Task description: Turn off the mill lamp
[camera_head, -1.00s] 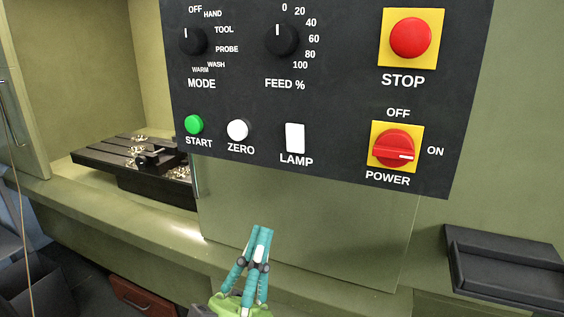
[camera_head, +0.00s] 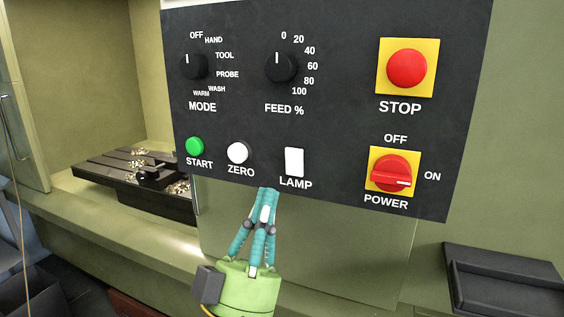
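The white lamp switch (camera_head: 294,161) is a rocker on the black control panel (camera_head: 340,130), above the label LAMP. My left gripper (camera_head: 269,190) has teal fingers and a green body. Its fingers are together, pointing up, with nothing seen between them. The fingertips show at the panel's lower edge, below and left of the lamp switch and apart from it in the picture. How far they are from the panel is hard to tell. My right gripper is not in view.
Close to the switch are the white ZERO button (camera_head: 238,152) and green START button (camera_head: 195,147). The red POWER knob (camera_head: 391,173) and STOP button (camera_head: 406,68) are to the right. A machine table with metal chips (camera_head: 140,178) is at left, a dark tray (camera_head: 503,283) at lower right.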

